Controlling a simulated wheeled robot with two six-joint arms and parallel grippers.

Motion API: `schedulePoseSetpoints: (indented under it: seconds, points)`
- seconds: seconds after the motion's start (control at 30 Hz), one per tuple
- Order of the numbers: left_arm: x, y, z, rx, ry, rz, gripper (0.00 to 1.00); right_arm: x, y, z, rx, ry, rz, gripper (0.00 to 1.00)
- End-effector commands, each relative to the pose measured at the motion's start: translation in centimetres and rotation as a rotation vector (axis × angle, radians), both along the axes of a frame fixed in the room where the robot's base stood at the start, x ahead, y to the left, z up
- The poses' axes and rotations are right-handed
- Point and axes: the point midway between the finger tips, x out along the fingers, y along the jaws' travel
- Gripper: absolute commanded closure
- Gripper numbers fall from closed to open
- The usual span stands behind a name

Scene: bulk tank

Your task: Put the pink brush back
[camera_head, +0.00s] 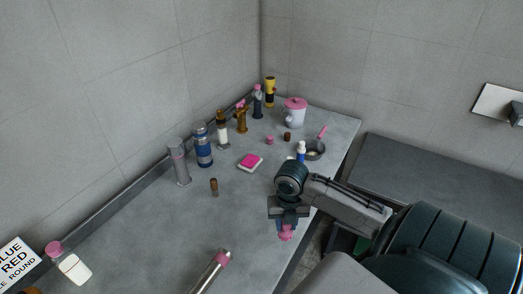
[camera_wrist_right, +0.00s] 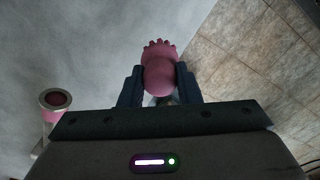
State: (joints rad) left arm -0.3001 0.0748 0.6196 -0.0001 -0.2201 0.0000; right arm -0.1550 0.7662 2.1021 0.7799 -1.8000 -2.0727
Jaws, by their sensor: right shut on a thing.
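My right gripper (camera_head: 286,221) points down near the right front edge of the grey counter (camera_head: 245,215). It is shut on a pink thing, which I take to be the pink brush (camera_head: 285,234). In the right wrist view the pink brush (camera_wrist_right: 160,74) sits between the two dark fingers, with its knobbly pink end showing. The rest of it is hidden by the gripper. I cannot tell whether it touches the counter. My left gripper is not in view.
A metal cylinder with a pink end (camera_head: 209,272) lies at the front. A white-and-pink block (camera_head: 250,162), a small brown bottle (camera_head: 214,187) and a pan (camera_head: 315,150) stand farther back. Several bottles, including a blue one (camera_head: 203,146), line the wall. The middle counter is mostly clear.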

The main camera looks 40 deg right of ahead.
Motion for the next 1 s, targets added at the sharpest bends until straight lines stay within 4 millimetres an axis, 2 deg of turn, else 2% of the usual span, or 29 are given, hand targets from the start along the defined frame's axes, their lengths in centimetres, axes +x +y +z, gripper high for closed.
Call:
schedulePoseSetpoints:
  seconds: [0.3, 0.43, 0.6, 0.83, 1.0]
  points:
    - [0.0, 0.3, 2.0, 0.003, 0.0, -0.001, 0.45, 6.6, 1.0, -0.2, 0.007, -0.001, -0.002, 0.93]
    - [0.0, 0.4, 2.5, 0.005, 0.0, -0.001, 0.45, 8.6, 1.1, -0.5, 0.004, 0.0, -0.002, 0.93]
    - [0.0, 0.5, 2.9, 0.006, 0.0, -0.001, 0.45, 9.4, 1.2, -1.1, 0.002, 0.004, 0.0, 0.93]
    - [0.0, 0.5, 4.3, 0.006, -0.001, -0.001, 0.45, 9.3, 1.2, -3.9, 0.002, 0.005, 0.001, 0.93]
    - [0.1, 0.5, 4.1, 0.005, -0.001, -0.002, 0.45, 9.4, 1.1, -4.4, -0.001, 0.001, 0.001, 0.93]
